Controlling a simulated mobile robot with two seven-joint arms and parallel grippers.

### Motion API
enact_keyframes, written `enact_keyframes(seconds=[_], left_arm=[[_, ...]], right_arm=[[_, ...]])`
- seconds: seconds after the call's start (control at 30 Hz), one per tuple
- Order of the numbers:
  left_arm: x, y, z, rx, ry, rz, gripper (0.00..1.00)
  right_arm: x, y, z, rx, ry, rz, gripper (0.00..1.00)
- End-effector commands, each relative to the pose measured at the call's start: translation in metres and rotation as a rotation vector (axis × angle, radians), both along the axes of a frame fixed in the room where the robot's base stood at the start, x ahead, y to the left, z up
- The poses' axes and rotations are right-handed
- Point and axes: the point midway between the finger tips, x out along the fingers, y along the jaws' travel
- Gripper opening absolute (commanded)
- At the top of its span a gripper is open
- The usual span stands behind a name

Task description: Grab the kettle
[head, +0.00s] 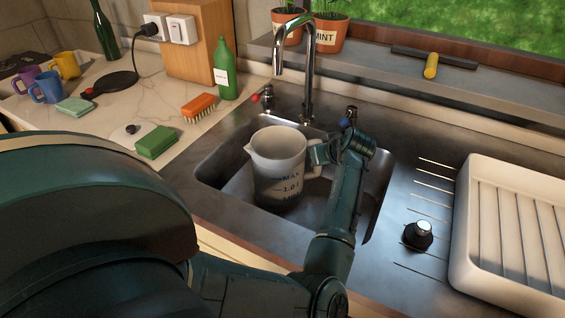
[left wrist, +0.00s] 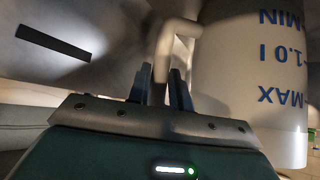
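The kettle (head: 277,165) is a pale translucent jug with dark level marks, standing upright in the steel sink basin (head: 236,203). Its spout points left and its handle (head: 316,158) points right. My left gripper (head: 318,153) is at that handle, its fingers partly hidden by the wrist. In the left wrist view the kettle (left wrist: 258,75) appears upside down at the right. There the handle (left wrist: 163,55) runs down between the two fingers of my left gripper (left wrist: 159,88), which sit close against both sides of it. My right gripper is not in view.
The faucet (head: 310,70) arches over the back of the sink. A white drying rack (head: 462,240) and black plug (head: 418,235) are to the right. A green sponge (head: 156,142), brush (head: 199,106), green bottle (head: 225,70) and several mugs (head: 46,87) are on the left counter.

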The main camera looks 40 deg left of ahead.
Motion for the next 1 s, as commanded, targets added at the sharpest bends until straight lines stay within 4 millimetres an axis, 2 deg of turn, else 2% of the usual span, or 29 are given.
enact_keyframes(seconds=[0.03,0.23,1.0], left_arm=[[0.0000,0.0002,0.0000,0.000,0.000,0.000,0.17],[0.0000,0.0002,-0.0001,0.000,0.000,0.000,0.00],[0.0000,0.0006,0.0001,0.001,-0.001,0.000,0.00]], right_arm=[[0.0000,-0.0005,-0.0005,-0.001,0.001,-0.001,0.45],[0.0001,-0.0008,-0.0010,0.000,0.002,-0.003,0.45],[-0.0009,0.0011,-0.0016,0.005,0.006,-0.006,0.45]])
